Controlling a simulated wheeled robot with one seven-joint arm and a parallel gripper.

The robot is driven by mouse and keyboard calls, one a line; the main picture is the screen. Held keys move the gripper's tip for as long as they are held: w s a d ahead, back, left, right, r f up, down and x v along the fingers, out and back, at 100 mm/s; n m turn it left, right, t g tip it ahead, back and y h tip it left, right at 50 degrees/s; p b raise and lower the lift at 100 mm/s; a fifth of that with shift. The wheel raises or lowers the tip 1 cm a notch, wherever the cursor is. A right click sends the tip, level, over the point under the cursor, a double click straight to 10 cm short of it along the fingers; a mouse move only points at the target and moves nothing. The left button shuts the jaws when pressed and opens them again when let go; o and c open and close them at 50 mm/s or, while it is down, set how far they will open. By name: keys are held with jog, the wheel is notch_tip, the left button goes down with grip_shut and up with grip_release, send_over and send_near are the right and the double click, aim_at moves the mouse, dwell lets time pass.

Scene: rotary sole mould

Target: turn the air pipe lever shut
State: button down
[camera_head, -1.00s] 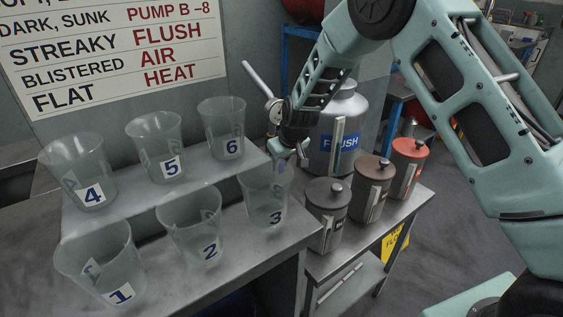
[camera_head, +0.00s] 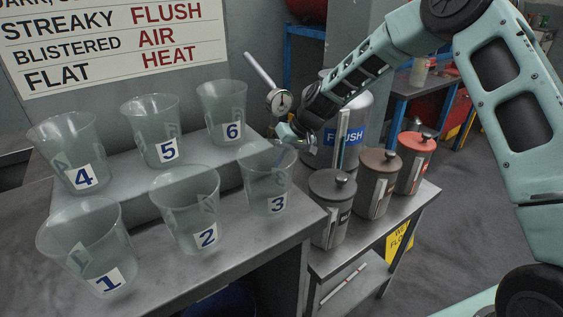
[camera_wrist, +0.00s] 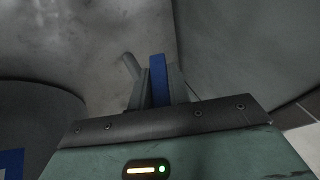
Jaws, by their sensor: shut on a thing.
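The air pipe is a pale slanted pipe (camera_head: 260,71) with a round white gauge (camera_head: 279,102), behind cups 3 and 6 in the head view. My gripper (camera_head: 287,132) is just below the gauge, reaching in from the right. In the wrist view a flat blue bar, which looks like the lever (camera_wrist: 158,80), stands upright between my gripper's two dark fingers (camera_wrist: 157,88). The fingers are shut on it. The head view is too small to show the lever's angle on the pipe.
Clear numbered cups (camera_head: 92,249) stand on the bench and its raised step, close left of my gripper. A steel FLUSH tank (camera_head: 357,112) is close behind it. Lidded canisters (camera_head: 330,207) stand on the lower table at right. A text sign (camera_head: 110,45) hangs on the wall.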

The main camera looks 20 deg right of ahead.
jog(key=y, duration=0.1)
jog(key=y+b, duration=0.1)
jog(key=shift+s+a+r+m+g+y, duration=0.1)
jog(key=shift+a+m+g+y, duration=0.2)
jog(key=shift+a, duration=0.05)
jog(key=shift+s+a+r+m+y+b, duration=0.1)
jog(key=shift+a+r+m+y+b, duration=0.15)
jog(key=shift+y, duration=0.45)
jog(key=shift+s+a+r+m+y+b, duration=0.15)
jog(key=shift+r+y+b, duration=0.2)
jog(key=shift+y, duration=0.35)
jog(key=shift+g, duration=0.3)
jog(key=c, duration=1.3)
grip_release()
jog(key=shift+v, duration=3.7)
